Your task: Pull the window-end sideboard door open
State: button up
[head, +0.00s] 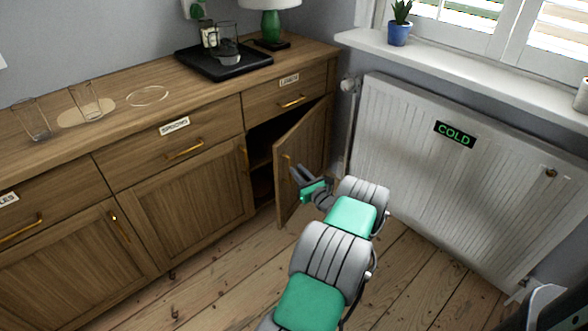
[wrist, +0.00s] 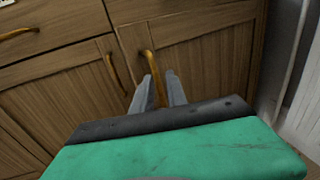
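The window-end sideboard door (head: 312,140) stands partly open, swung out toward the radiator side, with the dark cabinet inside showing left of it. Its brass handle (head: 288,160) is upright on the door's front. My gripper (head: 298,178) is at this handle. In the wrist view the door (wrist: 210,55) fills the upper right, and the handle (wrist: 149,60) runs down between the two grey fingers of my gripper (wrist: 160,84). The fingers look closed on the handle, one on each side. The handle's lower end is hidden by my gripper.
The wooden sideboard (head: 215,97) carries a black tray (head: 197,66), a green lamp (head: 271,25) and glasses (head: 33,120). A white radiator (head: 430,190) marked COLD stands right, under the windowsill (head: 460,67). Bare floorboards (head: 215,290) are clear before the sideboard.

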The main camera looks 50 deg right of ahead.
jog(key=shift+v, duration=0.95)
jog(key=shift+d, duration=0.15)
jog(key=shift+c, duration=0.2)
